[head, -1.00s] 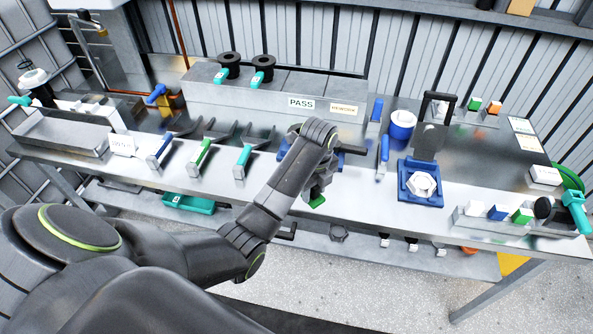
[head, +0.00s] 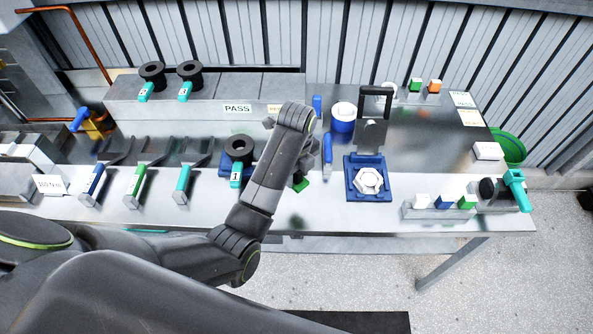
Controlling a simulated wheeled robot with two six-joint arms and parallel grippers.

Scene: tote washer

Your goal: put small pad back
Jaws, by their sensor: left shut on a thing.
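My left gripper (head: 301,179) hangs over the front part of the metal bench, largely hidden behind my own forearm. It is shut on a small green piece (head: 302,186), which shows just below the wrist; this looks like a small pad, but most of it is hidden. A low metal holder (head: 436,213) at the right front of the bench carries a white block (head: 421,201), a blue block (head: 443,202) and a green block (head: 467,202). The gripper is well to the left of this holder. My right gripper is not in view.
A blue fixture (head: 352,190) with a white hex part (head: 369,181) stands between gripper and holder. A blue-handled tool (head: 327,150) lies beside the gripper. A black ring on a blue base (head: 238,149) is left of my forearm. A teal-handled device (head: 516,188) is at the right end.

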